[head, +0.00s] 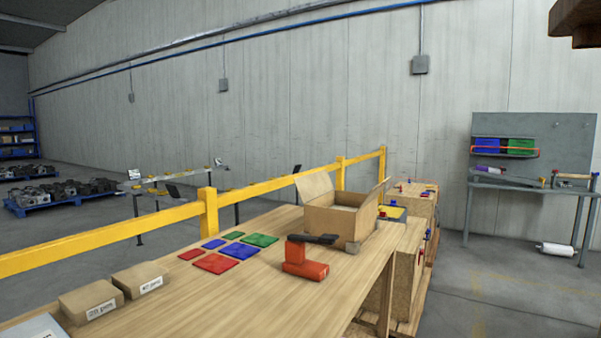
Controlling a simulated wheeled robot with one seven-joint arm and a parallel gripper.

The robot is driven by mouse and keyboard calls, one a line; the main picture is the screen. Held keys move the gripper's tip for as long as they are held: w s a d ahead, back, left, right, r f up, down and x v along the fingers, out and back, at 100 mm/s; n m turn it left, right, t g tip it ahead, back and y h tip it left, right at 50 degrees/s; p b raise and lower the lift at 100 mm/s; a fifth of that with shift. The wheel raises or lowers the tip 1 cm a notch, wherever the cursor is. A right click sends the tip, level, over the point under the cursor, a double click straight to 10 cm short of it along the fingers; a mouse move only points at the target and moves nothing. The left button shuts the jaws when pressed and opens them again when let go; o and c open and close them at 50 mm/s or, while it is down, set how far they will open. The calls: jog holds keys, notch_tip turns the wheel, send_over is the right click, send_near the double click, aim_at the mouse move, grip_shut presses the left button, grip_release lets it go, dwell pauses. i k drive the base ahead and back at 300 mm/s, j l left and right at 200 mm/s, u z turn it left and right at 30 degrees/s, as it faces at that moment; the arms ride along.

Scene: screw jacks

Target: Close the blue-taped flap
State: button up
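An open cardboard box (325,222) stands at the far end of the wooden table. One flap (315,187) stands up at its back left and another flap (379,190) stands up at its right. I cannot make out blue tape on either flap, so I cannot tell which is the blue-taped one. The inside of the box is mostly hidden. My gripper does not show clearly in the head view.
Two small labelled boxes (90,300) are near left. A yellow rail (110,238) runs behind the table.

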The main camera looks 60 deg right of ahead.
aim_at(310, 187)
jog(key=i+l+z, duration=0.2)
jog(key=i+l, duration=0.15)
jog(key=i+l+z, duration=0.2)
jog(key=i, duration=0.3)
jog(key=i+l+z, duration=0.25)
jog(key=i, duration=0.2)
jog(key=z, duration=0.85)
